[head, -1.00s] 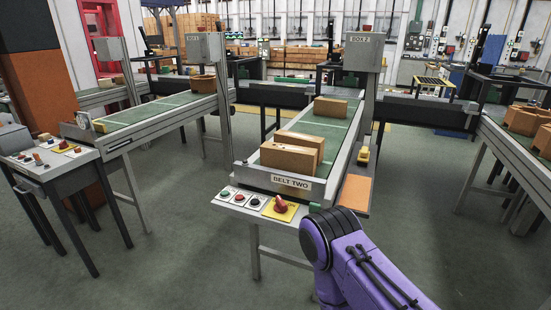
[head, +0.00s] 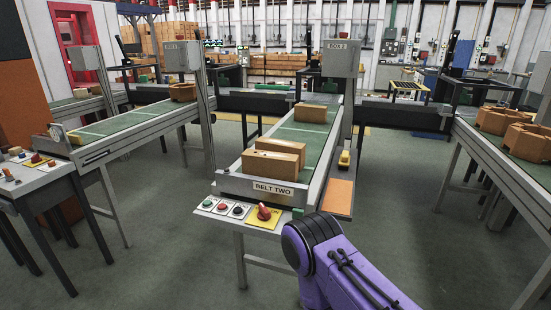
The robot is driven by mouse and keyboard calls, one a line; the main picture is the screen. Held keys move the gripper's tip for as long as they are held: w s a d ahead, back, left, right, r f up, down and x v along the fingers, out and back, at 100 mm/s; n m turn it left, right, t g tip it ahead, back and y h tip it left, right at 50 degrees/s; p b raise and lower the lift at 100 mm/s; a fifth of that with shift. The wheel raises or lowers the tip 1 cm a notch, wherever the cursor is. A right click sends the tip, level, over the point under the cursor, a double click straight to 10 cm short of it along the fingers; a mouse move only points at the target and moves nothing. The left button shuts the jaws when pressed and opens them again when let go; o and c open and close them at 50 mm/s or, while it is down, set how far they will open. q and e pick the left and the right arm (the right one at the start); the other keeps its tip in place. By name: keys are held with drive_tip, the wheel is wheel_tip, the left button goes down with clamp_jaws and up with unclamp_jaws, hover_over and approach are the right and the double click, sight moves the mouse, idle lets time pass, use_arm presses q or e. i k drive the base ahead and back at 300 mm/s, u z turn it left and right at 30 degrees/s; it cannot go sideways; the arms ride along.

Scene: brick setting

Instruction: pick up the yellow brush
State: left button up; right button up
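A small yellow object, which looks like the yellow brush (head: 344,158), sits on the right side of the BELT TWO conveyor, just beyond an orange pad. It is small in the head view, and its bristles cannot be made out. A purple link of my arm comes in from the bottom right and ends in front of the conveyor's near right corner. Neither of my grippers is in view.
The BELT TWO conveyor (head: 231,183) carries several tan bricks (head: 273,158). A button panel with a red knob (head: 264,212) is at its near end. An orange pad (head: 338,196) lies on its right side. Another conveyor (head: 495,150) stands right, with open floor (head: 415,190) between.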

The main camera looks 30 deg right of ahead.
sight(343, 163)
drive_tip(key=z, duration=1.55)
